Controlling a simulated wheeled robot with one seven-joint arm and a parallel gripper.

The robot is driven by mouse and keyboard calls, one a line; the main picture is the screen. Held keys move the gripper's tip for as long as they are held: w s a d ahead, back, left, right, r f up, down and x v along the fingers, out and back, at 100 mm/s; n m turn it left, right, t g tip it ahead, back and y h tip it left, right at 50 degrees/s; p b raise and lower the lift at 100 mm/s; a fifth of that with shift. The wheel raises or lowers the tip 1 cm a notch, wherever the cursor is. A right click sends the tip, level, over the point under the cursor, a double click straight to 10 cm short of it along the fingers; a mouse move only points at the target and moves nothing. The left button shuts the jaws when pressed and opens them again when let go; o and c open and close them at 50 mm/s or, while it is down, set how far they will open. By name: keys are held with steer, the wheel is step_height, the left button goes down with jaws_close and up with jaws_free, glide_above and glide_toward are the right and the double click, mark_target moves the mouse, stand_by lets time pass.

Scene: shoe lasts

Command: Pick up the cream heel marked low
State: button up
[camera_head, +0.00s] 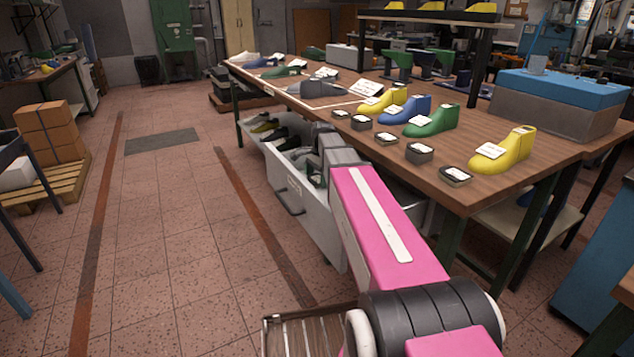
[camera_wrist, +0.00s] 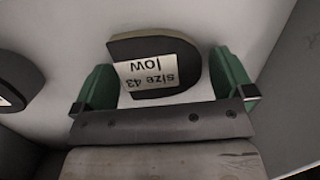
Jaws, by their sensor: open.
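In the wrist view a heel (camera_wrist: 190,68) with a dark face and a thin cream-tan edge lies on a pale surface. Its white label reads "size 43 low", upside down in the picture. My gripper (camera_wrist: 162,60) is open, with one green finger on each side of this heel. The heel sits between the fingers, with a small gap at the right; I cannot tell whether the left finger touches it.
Another dark heel (camera_wrist: 17,82) lies at the left of the wrist view, close to the left finger. A pale drawer wall (camera_wrist: 297,85) rises at the right. The workbench (camera_head: 520,190) above the drawer carries shoe lasts and several small labelled dark blocks (camera_head: 419,153).

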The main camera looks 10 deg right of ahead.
steer(key=c, duration=0.8)
